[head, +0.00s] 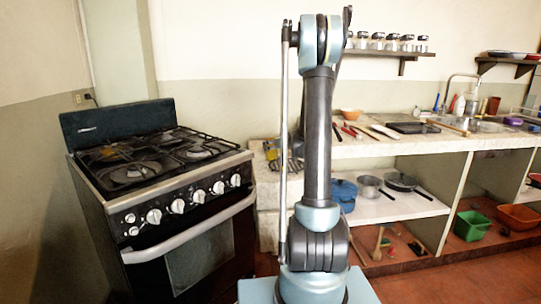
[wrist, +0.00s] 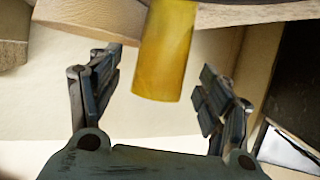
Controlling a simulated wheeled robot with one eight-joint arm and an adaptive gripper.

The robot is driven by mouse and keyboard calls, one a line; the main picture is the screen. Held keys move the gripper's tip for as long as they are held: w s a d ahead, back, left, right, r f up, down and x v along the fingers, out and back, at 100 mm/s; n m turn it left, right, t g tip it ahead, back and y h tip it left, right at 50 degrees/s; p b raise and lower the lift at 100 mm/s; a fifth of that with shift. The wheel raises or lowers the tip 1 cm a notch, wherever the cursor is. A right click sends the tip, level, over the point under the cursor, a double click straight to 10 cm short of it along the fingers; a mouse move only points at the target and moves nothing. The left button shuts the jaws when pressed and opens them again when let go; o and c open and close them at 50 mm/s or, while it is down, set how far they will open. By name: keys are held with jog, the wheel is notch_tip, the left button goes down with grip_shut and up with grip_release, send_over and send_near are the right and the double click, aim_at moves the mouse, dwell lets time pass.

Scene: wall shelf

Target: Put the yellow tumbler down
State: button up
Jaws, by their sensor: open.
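The yellow tumbler (wrist: 165,52) is in the upper middle of the wrist view, its upper part cut off by the frame edge. My gripper (wrist: 163,88) is open, with one finger on each side of the tumbler and a clear gap to both. The tumbler overlaps a wooden edge (wrist: 225,14) in the picture; I cannot tell how it rests there. In the head view my arm hides most of my gripper's area, and I cannot make out the tumbler for sure.
A black stove (head: 165,165) stands at the left. A stone counter (head: 455,143) with utensils runs to the right. A wall shelf (head: 402,54) with several jars is above it. A blue pot (head: 343,193) and pans sit on the lower shelf.

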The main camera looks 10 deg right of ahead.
jog(key=x, duration=0.3)
jog(key=shift+w+a, duration=0.15)
jog(key=shift+w, duration=0.05)
jog(key=c, duration=1.4)
jog(key=shift+r, duration=0.15)
jog(key=shift+c, duration=0.2)
